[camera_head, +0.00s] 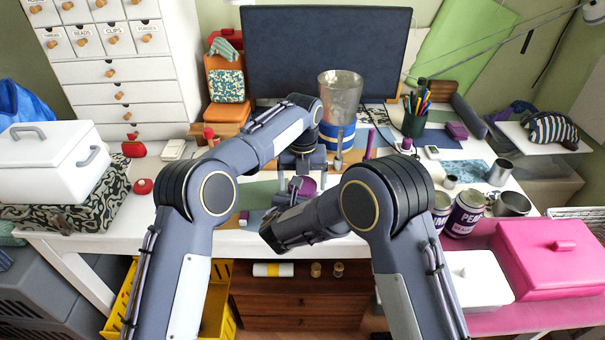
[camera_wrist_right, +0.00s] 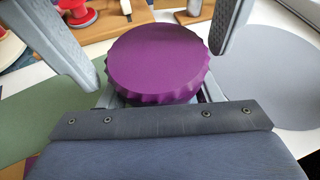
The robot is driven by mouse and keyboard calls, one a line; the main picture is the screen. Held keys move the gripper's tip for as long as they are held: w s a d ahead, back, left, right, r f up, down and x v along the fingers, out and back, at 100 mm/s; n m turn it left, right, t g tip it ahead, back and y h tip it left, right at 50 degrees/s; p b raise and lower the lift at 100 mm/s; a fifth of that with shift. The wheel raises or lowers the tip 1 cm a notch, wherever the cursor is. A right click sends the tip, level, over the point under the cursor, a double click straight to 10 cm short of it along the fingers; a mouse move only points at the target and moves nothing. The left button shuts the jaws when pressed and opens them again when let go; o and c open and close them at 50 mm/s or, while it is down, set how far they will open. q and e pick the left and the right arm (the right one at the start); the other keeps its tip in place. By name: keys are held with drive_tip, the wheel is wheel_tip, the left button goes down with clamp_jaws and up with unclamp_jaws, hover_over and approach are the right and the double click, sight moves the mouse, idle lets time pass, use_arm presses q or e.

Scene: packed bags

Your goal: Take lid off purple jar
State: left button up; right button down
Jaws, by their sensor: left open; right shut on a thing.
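The purple jar (camera_head: 306,188) stands at the front of the desk, mostly hidden by my arms. Its round purple lid (camera_wrist_right: 160,62), with a ridged edge, is on top of it in the right wrist view. My right gripper (camera_wrist_right: 160,100) is shut on the jar below the lid, with a finger on each side; the jar's body is largely hidden there. My left gripper (camera_head: 302,178) points down over the jar and is open. Its two grey fingers also show in the right wrist view, left and right of the lid, with visible gaps to it.
Cans (camera_head: 465,213), a pink box (camera_head: 552,258) and a white box (camera_head: 478,280) are at right. A white bin (camera_head: 45,165) is at left. A purple block (camera_head: 244,216) lies near the front edge.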

use_arm(q)
drive_tip(key=shift+c, duration=0.4)
drive_tip(key=c, duration=0.7)
drive_tip(key=o, duration=0.9)
drive_tip(key=shift+r, duration=2.25)
use_arm(e)
drive_tip(key=shift+c, duration=1.8)
unclamp_jaws()
